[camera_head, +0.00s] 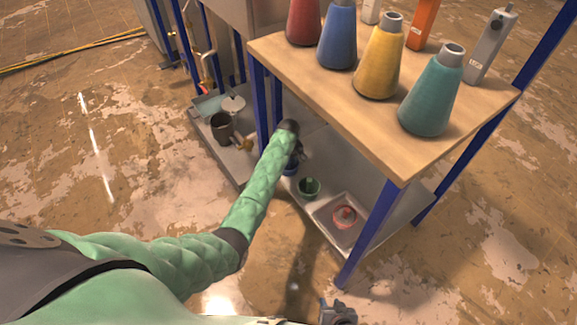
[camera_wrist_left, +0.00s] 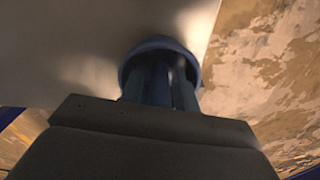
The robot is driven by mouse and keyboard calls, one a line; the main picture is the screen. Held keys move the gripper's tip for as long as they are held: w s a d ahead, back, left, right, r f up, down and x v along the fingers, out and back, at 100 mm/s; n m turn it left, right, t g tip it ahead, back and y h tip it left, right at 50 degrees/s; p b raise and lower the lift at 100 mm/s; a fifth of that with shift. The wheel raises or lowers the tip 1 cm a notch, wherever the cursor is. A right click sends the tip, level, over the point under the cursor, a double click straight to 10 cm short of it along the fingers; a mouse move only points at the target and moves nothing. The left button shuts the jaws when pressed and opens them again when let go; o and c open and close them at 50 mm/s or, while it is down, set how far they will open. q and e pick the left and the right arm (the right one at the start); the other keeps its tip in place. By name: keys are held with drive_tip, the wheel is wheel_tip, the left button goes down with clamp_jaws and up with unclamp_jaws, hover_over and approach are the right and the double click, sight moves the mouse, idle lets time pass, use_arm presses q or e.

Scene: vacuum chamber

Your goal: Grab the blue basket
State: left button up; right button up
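The blue basket (camera_head: 290,169) is a small round container on the lower grey shelf, mostly hidden behind my left gripper in the head view. In the left wrist view its curved blue rim (camera_wrist_left: 160,44) shows around and beyond the dark fingers. My left gripper (camera_head: 297,160) reaches down at the basket, and its fingers (camera_wrist_left: 162,80) overlap the basket in the left wrist view. The picture is too dark to tell whether they are closed on it. A grey part of my right gripper (camera_head: 338,312) shows at the bottom edge of the head view; its fingers are unclear.
A green container (camera_head: 309,187) stands just right of the basket, then a tray (camera_head: 322,215) with a red item (camera_head: 345,216). A dark pot (camera_head: 222,127) stands left. The wooden upper shelf (camera_head: 340,107), holding coloured cones, and a blue post (camera_head: 369,232) border the reach.

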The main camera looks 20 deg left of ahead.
use_arm(q)
clamp_jaws()
drive_tip(key=shift+r, duration=0.2)
